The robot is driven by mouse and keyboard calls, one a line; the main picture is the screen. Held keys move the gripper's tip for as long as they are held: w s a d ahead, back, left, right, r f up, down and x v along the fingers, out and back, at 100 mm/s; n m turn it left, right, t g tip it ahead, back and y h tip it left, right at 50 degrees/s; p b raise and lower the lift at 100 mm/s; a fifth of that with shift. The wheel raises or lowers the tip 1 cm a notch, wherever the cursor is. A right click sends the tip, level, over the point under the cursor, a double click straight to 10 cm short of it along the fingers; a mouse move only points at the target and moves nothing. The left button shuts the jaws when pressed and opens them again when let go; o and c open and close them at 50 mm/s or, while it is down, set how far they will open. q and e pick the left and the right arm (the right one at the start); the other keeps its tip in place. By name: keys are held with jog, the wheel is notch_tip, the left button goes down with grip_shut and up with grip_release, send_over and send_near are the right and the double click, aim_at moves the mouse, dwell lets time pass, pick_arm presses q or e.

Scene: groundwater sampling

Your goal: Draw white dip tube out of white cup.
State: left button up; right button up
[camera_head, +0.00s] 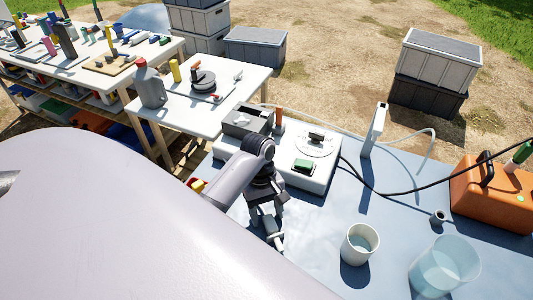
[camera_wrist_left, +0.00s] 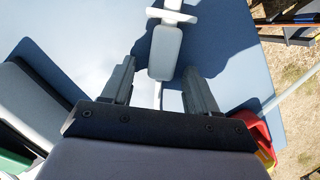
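The white cup (camera_head: 360,243) stands upright on the blue table in the head view, with what looks like liquid in it. I cannot make out a white dip tube in it. My left gripper (camera_head: 267,217) points down over the table, left of the cup and apart from it. In the left wrist view its two fingers (camera_wrist_left: 160,88) are spread. A pale grey piece with a crossbar (camera_wrist_left: 165,48) shows between and beyond the fingertips, not clearly touched; in the head view a pale grey piece (camera_head: 274,235) lies just below the gripper. My right gripper is not in view.
A clear beaker (camera_head: 445,268) stands right of the cup, with a small grey pot (camera_head: 439,216) behind. An orange case (camera_head: 490,195) is at the right. A white instrument (camera_head: 315,172) and an upright white post (camera_head: 375,128) stand behind. The blue table is clear around the cup's left.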

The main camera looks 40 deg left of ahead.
pick_arm(q)
jog(key=v, duration=0.6)
jog(key=shift+w+a+r, duration=0.1)
jog(key=shift+w+a, duration=0.05)
jog(key=shift+w, duration=0.05)
jog(key=shift+s+r, duration=0.1)
jog(key=shift+r, duration=0.35)
dwell(0.3)
